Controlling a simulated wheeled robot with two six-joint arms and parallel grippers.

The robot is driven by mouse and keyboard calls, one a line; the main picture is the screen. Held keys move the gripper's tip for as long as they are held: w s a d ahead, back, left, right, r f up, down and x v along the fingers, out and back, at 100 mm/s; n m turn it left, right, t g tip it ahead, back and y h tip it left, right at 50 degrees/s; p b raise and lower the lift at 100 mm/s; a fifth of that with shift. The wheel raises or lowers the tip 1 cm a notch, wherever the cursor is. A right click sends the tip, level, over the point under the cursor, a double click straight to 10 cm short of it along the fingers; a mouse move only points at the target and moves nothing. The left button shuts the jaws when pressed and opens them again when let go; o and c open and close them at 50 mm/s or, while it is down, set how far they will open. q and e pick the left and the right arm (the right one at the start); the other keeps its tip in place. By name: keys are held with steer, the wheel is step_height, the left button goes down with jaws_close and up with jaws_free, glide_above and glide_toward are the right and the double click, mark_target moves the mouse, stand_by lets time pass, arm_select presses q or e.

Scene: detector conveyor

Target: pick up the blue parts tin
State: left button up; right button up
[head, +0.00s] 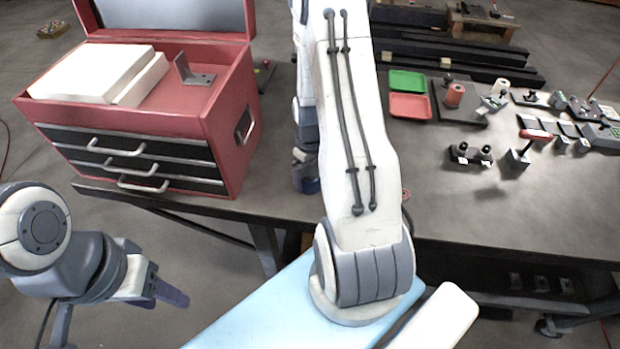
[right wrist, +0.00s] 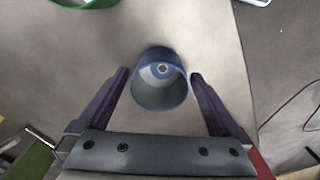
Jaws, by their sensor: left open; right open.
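The blue parts tin (right wrist: 147,96) is in the right wrist view, upright and open at the top, with a pale inside. It stands on a pale surface near that surface's right edge. My right gripper (right wrist: 159,77) is open, with one finger on each side of the tin and a gap on both sides. In the head view the right gripper (head: 306,178) is mostly hidden behind my right arm, and I cannot make out the tin there. My left gripper (head: 168,287) is open and empty at the lower left, off the table.
A red tool chest (head: 232,92) stands left of my right arm. Green (head: 407,81) and red (head: 409,106) trays and several small parts lie on the grey table (head: 540,220) at right. A green round rim (right wrist: 86,3) shows beyond the tin at upper left.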

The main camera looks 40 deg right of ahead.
steer(key=c, duration=1.3)
steer(key=shift+r, duration=0.15)
